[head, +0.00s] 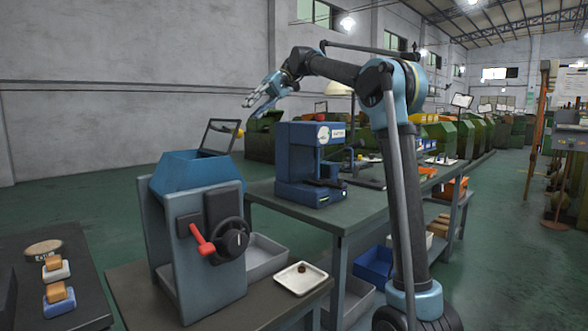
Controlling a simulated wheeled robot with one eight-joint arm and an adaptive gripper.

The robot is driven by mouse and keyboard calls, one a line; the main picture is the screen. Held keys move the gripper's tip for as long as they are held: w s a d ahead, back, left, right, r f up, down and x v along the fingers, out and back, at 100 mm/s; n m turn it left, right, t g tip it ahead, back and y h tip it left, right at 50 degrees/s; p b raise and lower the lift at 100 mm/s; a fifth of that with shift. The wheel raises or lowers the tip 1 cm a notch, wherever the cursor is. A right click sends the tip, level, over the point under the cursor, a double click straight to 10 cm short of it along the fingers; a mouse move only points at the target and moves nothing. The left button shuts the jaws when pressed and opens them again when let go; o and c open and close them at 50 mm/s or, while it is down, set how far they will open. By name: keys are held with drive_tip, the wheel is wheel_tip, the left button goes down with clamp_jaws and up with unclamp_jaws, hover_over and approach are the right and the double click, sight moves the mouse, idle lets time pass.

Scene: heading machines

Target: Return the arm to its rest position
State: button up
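My blue and black arm (398,180) rises at the right of the view and reaches left at the top. My silver gripper (252,106) is in the air above and beyond the blue machine with a red-handled wheel, pointing left and slightly down. No held object shows in it, but its fingers are small here and I cannot tell whether they are open or shut. It looks clear of the machines around it.
A blue-topped machine (200,174) with a hand wheel stands in front. A blue bench press (297,162) is on the green table (345,212). A white tray (301,279) holds a small brown piece. Green machines (440,136) line the back. Open floor (505,240) lies at right.

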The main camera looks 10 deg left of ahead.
drive_tip(key=s+d+f+m+t+h, duration=0.1)
drive_tip(key=s+d+f+m+t, duration=0.3)
drive_tip(key=d+f, duration=0.7)
drive_tip(key=s+d+f+m+t+h, duration=0.1)
drive_tip(key=s+d+f+m+t, duration=0.1)
drive_tip(key=s+d+f, duration=0.85)
drive_tip(key=s+d+f+m+t+h, duration=0.1)
drive_tip(key=s+d+f, duration=0.3)
drive_tip(key=d+f, duration=0.3)
drive_tip(key=s+d+f+m+t+h, duration=0.1)
drive_tip(key=s+d+f+h, duration=0.1)
drive_tip(key=s+d+f, duration=0.2)
drive_tip(key=s+d+f+m+t+h, duration=0.1)
drive_tip(key=s+d+f, duration=0.3)
drive_tip(key=d+f, duration=0.6)
wheel_tip(320, 180, down, 7)
drive_tip(key=shift+s+f+m+t+h, duration=0.1)
drive_tip(key=shift+s+m+t+h, duration=0.15)
drive_tip(key=shift+m+t, duration=0.2)
drive_tip(key=shift+a, duration=0.15)
